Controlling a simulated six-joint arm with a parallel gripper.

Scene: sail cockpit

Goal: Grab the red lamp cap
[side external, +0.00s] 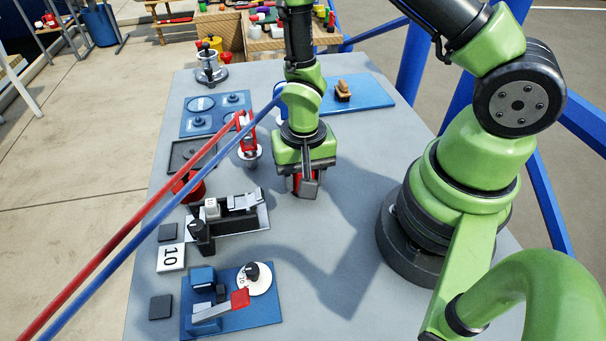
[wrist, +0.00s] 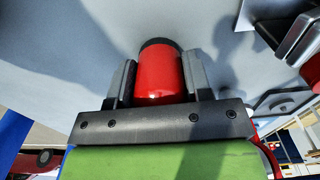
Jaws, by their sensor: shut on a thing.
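The red lamp cap (wrist: 159,75) is a red cylinder with a dark band at its far end. In the wrist view it sits between the two dark fingers of my gripper (wrist: 159,80), which is shut on it. In the side external view my gripper (side external: 306,186) points down over the grey table, and a bit of the red cap (side external: 296,183) shows between the fingers. The fingers hide most of it there. I cannot tell whether the cap touches the table.
A black switch unit (side external: 235,208), a blue lever panel (side external: 232,305) and a blue board (side external: 365,92) lie on the grey table (side external: 330,285). The table's front middle is clear.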

